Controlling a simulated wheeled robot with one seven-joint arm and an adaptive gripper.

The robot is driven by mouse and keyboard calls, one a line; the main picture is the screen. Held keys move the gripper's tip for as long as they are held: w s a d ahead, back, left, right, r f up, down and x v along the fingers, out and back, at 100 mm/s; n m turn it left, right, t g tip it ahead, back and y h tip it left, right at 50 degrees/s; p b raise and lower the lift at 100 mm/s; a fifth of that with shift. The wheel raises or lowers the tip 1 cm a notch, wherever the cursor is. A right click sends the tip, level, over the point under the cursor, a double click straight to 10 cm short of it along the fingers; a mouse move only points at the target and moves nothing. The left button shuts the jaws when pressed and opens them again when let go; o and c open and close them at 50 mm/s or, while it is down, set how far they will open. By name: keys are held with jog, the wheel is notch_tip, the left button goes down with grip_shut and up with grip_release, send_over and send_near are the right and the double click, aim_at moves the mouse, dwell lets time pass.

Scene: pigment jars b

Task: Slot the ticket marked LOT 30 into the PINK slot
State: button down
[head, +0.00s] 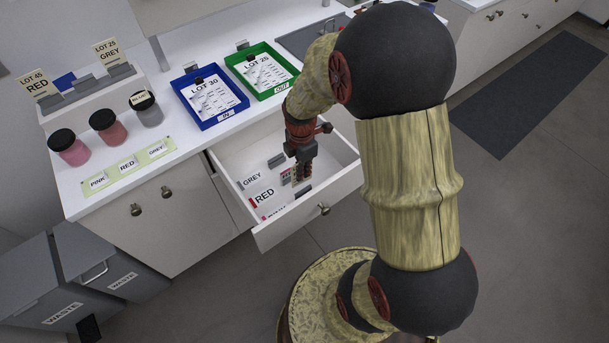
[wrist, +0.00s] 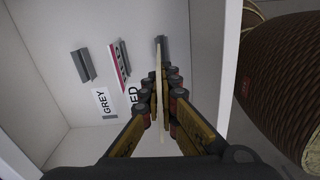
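My gripper (head: 301,176) is down inside the open drawer. In the wrist view my gripper (wrist: 161,100) is shut on a thin pale ticket (wrist: 158,62), seen edge-on, so its lettering cannot be read. The ticket's far edge is close to the rightmost grey slot holder (wrist: 165,42); I cannot tell whether it is inside the slot. Two other grey holders, one on the far left (wrist: 83,66) and one in the middle (wrist: 124,58), stand on the drawer floor. The PINK floor label is mostly hidden in the head view.
The drawer (head: 285,232) has GREY and RED labels on its floor; its side wall (wrist: 212,75) is close to my gripper's right. On the counter are a ticket stand (head: 90,93) with LOT 45 RED and LOT 25 GREY, several jars, a blue tray (head: 212,122) and a green tray (head: 267,93).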

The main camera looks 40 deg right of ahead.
aim_at(304, 180)
jog(key=shift+s+d+f+n, duration=0.2)
jog(key=shift+s+n, duration=0.15)
jog(key=shift+n, duration=0.15)
jog(key=shift+r, duration=0.1)
jog(key=shift+f+b, duration=1)
jog(key=shift+f, duration=1.15)
jog(key=shift+f, duration=0.2)
jog(key=shift+f+b, duration=0.3)
jog(key=shift+f, duration=0.05)
jog(key=shift+f+b, duration=0.8)
jog(key=shift+f, duration=0.7)
jog(key=c, duration=2)
grip_release()
